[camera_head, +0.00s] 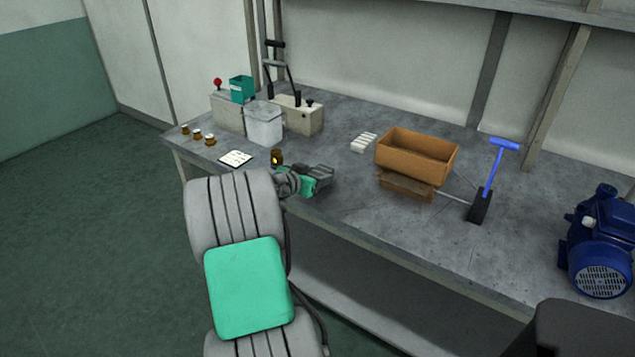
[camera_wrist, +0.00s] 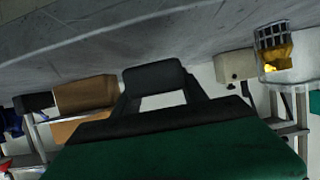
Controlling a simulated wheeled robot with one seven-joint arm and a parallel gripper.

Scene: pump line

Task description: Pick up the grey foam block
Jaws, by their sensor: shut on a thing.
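My gripper (camera_head: 314,180) is low over the front part of the grey bench, left of the wooden crate. In the wrist view its two dark fingers reach out from the green body and close on a dark grey block (camera_wrist: 154,77), which looks like the grey foam block. The block sits across the fingertips, with a pale gap between it and the gripper body. In the head view the block is hard to tell apart from the grey fingers. I cannot tell whether it touches the bench.
A brass fitting (camera_head: 277,157) stands just behind my gripper. A dotted white card (camera_head: 235,158) and a clear bin (camera_head: 264,126) are to the left. White strips (camera_head: 363,143), an orange-brown crate (camera_head: 414,149), a blue-handled tool (camera_head: 494,172) and a blue pump (camera_head: 603,243) are to the right.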

